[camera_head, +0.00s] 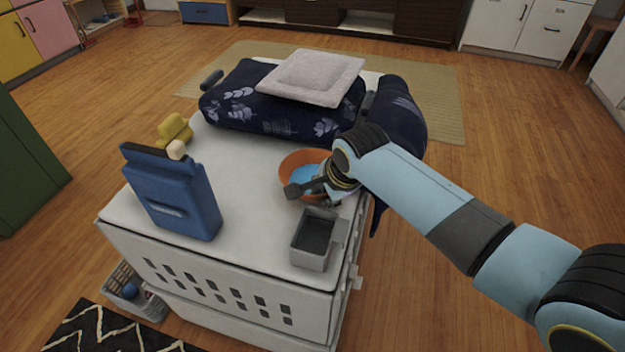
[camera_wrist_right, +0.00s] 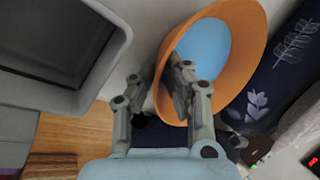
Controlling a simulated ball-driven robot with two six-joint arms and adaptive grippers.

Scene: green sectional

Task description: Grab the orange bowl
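The orange bowl (camera_head: 289,165) with a blue inside stands on the white cabinet top (camera_head: 245,225), partly hidden by my right gripper (camera_head: 312,188). In the right wrist view, the bowl (camera_wrist_right: 256,45) shows large, with one finger of my right gripper (camera_wrist_right: 157,76) over its blue inside and the other outside its near rim. The fingers are apart, with the rim between them; I cannot tell whether either touches it. My left gripper is not in view.
A grey square container (camera_head: 315,240) stands close in front of the bowl. A blue jug-like container (camera_head: 172,195) and a yellow object (camera_head: 174,130) are to the left. A dark blue patterned cushion (camera_head: 270,115) with a pale pillow (camera_head: 312,76) lies behind. The middle left of the top is clear.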

